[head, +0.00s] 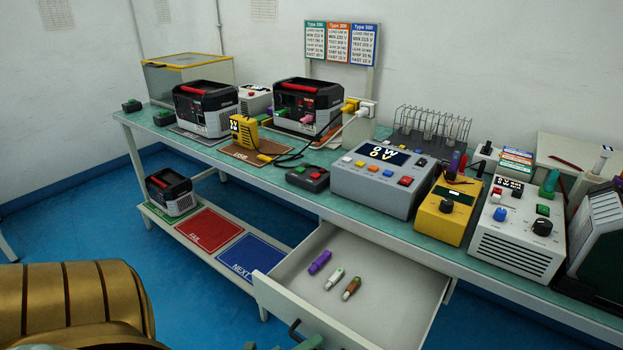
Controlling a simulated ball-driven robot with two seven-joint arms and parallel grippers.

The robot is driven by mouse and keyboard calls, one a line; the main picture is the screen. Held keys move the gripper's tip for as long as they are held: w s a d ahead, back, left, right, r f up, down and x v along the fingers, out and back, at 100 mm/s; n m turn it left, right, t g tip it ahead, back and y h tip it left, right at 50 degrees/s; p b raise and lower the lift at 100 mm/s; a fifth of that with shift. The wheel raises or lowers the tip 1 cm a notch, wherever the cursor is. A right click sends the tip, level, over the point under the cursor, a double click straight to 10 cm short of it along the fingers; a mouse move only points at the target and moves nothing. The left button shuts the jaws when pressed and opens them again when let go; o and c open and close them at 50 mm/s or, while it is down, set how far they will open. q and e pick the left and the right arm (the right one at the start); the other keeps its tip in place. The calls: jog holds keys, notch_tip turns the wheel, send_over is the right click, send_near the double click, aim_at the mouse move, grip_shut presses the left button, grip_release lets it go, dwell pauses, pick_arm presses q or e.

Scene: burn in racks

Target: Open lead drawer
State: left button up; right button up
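The lead drawer (385,268) is pulled out from under the bench, right of the middle in the head view. Inside lie a purple lead or probe (320,262), a white-and-green one (335,279) and a brown one (351,288). The drawer's dark handle (296,328) shows at its front, low in the picture. My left gripper (305,343) shows only as a small part at the bottom edge, close to the handle. Most of it is cut off, so I cannot tell whether it is open or shut, or touching the handle. My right gripper is not in view.
The bench (400,232) carries a grey meter box (384,180), a yellow meter (447,208), a white supply (520,230) and black-and-grey power units (205,108). A low shelf at left holds a red FAIL mat (208,229) and a blue NEXT mat (245,256).

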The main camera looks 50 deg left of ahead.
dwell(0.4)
pick_arm(q)
jog(key=v, duration=1.6)
jog(key=shift+s, duration=0.2)
jog(key=shift+r, duration=0.1)
